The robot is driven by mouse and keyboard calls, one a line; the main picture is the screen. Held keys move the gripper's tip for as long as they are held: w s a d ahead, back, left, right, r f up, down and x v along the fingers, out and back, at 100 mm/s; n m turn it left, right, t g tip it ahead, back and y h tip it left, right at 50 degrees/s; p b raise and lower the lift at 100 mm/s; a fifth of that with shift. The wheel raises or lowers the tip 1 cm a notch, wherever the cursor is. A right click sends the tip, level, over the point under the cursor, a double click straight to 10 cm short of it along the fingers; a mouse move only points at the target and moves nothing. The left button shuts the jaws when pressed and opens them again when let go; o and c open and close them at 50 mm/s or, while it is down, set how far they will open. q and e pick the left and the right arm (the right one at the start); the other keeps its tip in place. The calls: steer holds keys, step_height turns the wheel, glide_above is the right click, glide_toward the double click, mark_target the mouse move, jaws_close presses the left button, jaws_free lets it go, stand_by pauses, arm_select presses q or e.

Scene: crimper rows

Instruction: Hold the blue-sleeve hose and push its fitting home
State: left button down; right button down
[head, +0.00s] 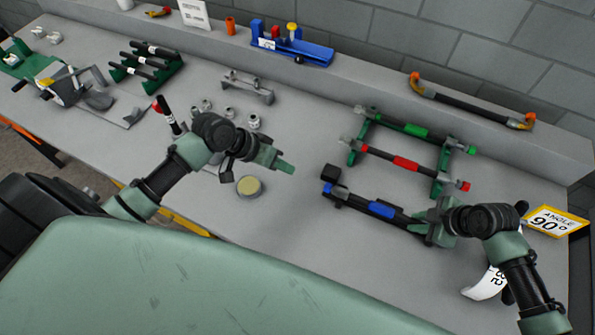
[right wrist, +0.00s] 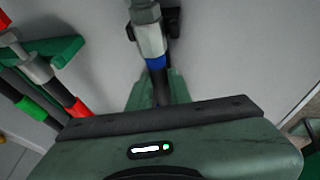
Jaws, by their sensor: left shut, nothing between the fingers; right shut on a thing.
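The blue-sleeve hose (head: 382,210) is a black hose lying in front of the red and green ones. Its left end has a blue band and a metal fitting beside a small black block (head: 330,172). My right gripper (head: 430,228) is shut on the hose to the right of the blue sleeve. In the right wrist view a grey metal fitting (right wrist: 150,38) with a blue band is in line with the hose, and a black bracket lies partly behind it. How deep the fitting sits cannot be told. My left gripper (head: 286,168) is shut and empty above the bench.
The red-sleeve hose (head: 405,163) and green-sleeve hose (head: 415,130) rest on green stands behind. A round yellow-topped tin (head: 249,187) stands below my left gripper. Several loose metal fittings (head: 227,113) lie further left. An angle sign (head: 556,222) is at the right.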

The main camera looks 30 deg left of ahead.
arm_select(q)
steer(key=shift+s+a+r, duration=0.2)
steer(key=shift+a+r, duration=0.1)
steer(key=shift+r, duration=0.2)
arm_select(e)
steer(key=c, duration=1.2)
jaws_free()
